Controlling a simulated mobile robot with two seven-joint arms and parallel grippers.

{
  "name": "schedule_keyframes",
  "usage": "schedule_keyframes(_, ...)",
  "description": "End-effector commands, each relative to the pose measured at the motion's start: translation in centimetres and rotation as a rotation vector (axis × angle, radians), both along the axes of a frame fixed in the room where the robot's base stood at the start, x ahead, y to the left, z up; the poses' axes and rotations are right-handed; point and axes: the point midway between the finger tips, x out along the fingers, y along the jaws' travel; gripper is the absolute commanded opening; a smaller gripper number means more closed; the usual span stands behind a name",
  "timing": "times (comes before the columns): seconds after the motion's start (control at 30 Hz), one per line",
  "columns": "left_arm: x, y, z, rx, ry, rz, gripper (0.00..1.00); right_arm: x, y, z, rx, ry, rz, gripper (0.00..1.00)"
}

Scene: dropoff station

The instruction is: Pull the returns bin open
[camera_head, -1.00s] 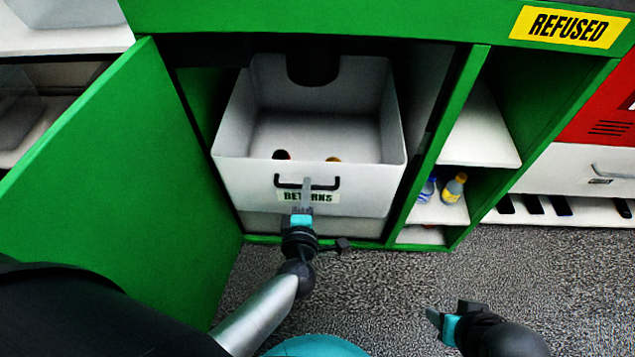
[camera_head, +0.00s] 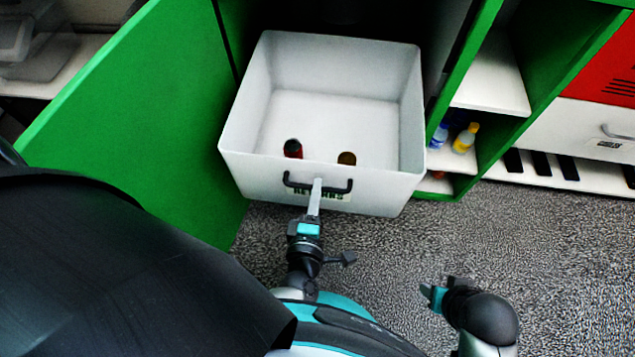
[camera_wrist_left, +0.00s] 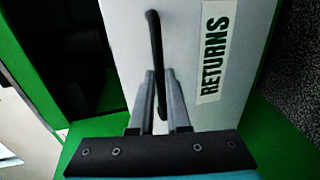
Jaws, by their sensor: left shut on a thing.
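The returns bin (camera_head: 235,165) is a white open-topped box pulled well out of the green cabinet. Its black bar handle (camera_head: 342,188) is on the front, above a partly covered RETURNS label. My left gripper (camera_head: 316,186) is shut on the handle; in the left wrist view its fingers (camera_wrist_left: 160,98) stand on both sides of the black handle (camera_wrist_left: 154,40). The label (camera_wrist_left: 215,50) reads clearly there. Inside the bin are a dark red item (camera_head: 293,148) and a brownish item (camera_head: 347,158). My right gripper (camera_head: 432,296) hangs over the floor, away from the bin; its jaw gap is unclear.
A green door (camera_head: 140,120) stands open on the left. On the right, a shelf (camera_head: 490,85) has blue-capped and yellow bottles (camera_head: 465,138) below it. A red panel (camera_head: 605,70) is farther right. Grey carpet (camera_head: 560,250) lies clear in front.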

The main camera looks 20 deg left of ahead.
Motion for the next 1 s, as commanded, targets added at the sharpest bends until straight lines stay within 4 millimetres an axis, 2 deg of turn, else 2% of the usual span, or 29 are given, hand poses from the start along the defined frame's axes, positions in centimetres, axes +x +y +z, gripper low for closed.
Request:
schedule_keyframes(0.4, -0.18, -0.09, -0.04, -0.001, 0.001, 0.001, 0.0, -0.01, 0.05, -0.09, 0.001, 0.0, 0.0, 0.5)
schedule_keyframes(0.43, -0.18, -0.09, -0.04, -0.001, 0.001, 0.001, 0.18, -0.02, 0.04, -0.1, 0.001, 0.001, 0.0, 0.5)
schedule_keyframes(0.67, -0.16, -0.07, -0.03, -0.001, 0.001, 0.001, 0.43, -0.06, 0.05, -0.14, 0.0, 0.003, 0.0, 0.5)
schedule_keyframes(1.0, -0.09, -0.11, 0.1, 0.0, 0.0, 0.0, 0.43, 0.07, 0.03, 0.0, 0.001, 0.001, 0.0, 0.5)
